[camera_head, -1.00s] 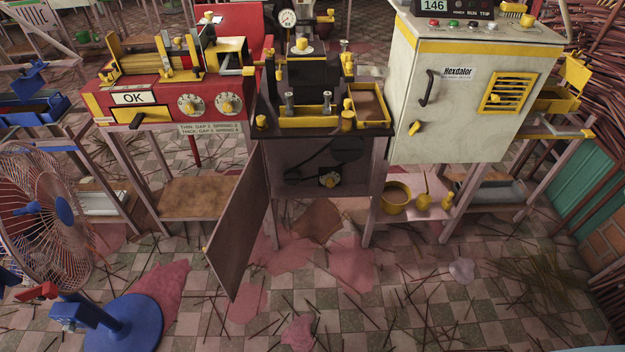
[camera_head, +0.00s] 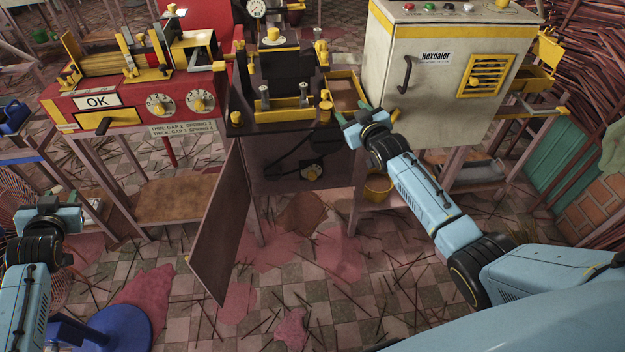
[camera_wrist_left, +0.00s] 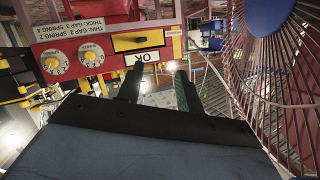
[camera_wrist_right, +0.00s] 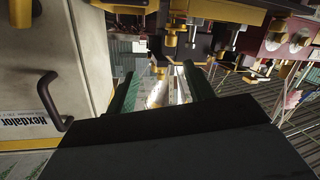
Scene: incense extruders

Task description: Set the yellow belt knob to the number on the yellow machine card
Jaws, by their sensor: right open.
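The yellow belt knob (camera_head: 312,173) sits low on the dark front of the yellow machine (camera_head: 290,103), beside a belt and pulleys; its setting is too small to read. The brown door panel (camera_head: 217,230) hangs open to its left. I cannot make out a card on the yellow machine. My right gripper (camera_head: 358,112) is open and empty, above and right of the knob, near the machine's right side; its fingers also show in the right wrist view (camera_wrist_right: 162,88). My left gripper (camera_head: 60,199) is far left; its fingers are apart and empty in the left wrist view (camera_wrist_left: 160,88).
The red machine (camera_head: 125,113) at left has two dials and a card about gap and spring (camera_head: 183,129). The cream Hexdalor cabinet (camera_head: 440,120) stands at right. A yellow pot (camera_head: 378,188) is below my right arm. A blue fan base (camera_head: 115,325) stands at front left.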

